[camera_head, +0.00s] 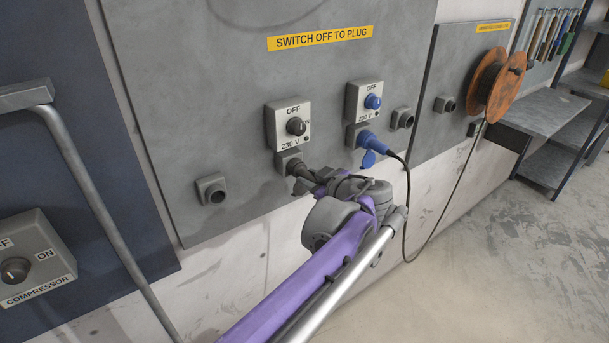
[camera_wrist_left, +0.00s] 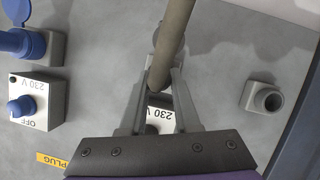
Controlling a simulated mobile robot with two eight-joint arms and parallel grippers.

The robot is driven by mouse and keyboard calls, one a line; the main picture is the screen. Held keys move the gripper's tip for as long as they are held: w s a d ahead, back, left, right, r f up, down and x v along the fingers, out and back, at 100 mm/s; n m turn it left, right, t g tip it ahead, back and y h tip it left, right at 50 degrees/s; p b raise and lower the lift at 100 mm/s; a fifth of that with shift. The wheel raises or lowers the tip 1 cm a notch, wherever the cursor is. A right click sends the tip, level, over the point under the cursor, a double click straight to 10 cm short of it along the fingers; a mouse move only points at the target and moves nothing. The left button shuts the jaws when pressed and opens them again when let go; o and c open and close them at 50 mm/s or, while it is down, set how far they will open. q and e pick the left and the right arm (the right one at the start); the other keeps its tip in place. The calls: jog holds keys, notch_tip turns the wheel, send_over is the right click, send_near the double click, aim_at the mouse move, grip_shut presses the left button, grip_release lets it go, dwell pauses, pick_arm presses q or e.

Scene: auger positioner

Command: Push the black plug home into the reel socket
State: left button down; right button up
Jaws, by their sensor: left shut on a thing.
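The black plug (camera_head: 299,171) is at the mouth of a grey socket (camera_head: 286,158) under the left 230 V switch. My left gripper (camera_head: 318,182) is shut on it from the front. How deep the plug sits is hard to tell, as the gripper partly covers it. In the left wrist view, a dark brownish cylinder (camera_wrist_left: 174,35), part of the plug or its cable, runs between the fingers of my left gripper (camera_wrist_left: 161,80). The right gripper is not in view.
A switch box (camera_head: 288,124) with a dark knob sits above the socket. A blue plug (camera_head: 372,141) with a cable is in the neighbouring socket. Empty sockets (camera_head: 211,189) flank them. An orange reel (camera_head: 494,84) hangs at right. A metal pipe (camera_head: 95,200) runs at left.

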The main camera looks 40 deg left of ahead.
pick_arm(q)
jog(key=shift+s+d, duration=0.25)
jog(key=shift+d, duration=0.65)
jog(key=shift+s+d, duration=0.1)
jog(key=shift+d, duration=0.1)
jog(key=shift+s+d+p, duration=0.1)
jog(key=shift+d+p, duration=0.25)
jog(key=shift+d, duration=0.15)
jog(key=shift+d, duration=0.1)
jog(key=shift+s+d, duration=0.2)
jog(key=shift+d, duration=0.3)
jog(key=shift+d, duration=0.15)
